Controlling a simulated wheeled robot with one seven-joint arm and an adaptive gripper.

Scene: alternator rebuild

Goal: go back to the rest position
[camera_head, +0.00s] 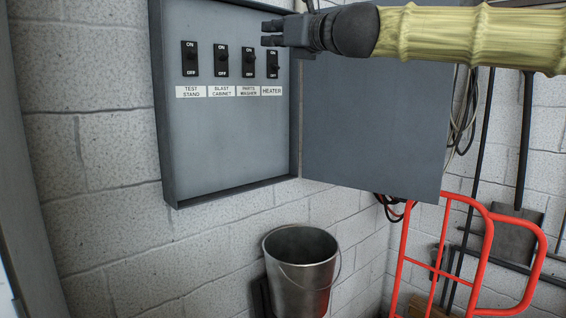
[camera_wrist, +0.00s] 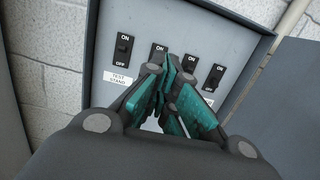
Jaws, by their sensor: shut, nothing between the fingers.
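My gripper (camera_head: 268,34) is shut and empty, in front of the upper right of the grey switch panel (camera_head: 225,135). Its fingers come together in the wrist view (camera_wrist: 168,72), with teal pads. The panel has several black switches in a row: test stand (camera_head: 190,58), blast cabinet (camera_head: 221,61), parts washer (camera_head: 248,62) and heater (camera_head: 272,64). The fingertips appear just above the heater switch in the head view. Whether they touch the panel cannot be told. In the wrist view the fingers hide part of the middle switches and labels. The lever positions are hard to read.
The panel's grey door (camera_head: 370,125) hangs open to the right, below my arm. A metal bucket (camera_head: 302,270) is below the panel. A red hand truck (camera_head: 480,255) and long-handled tools (camera_head: 525,140) stand at the right. The block wall (camera_head: 90,190) is bare at left.

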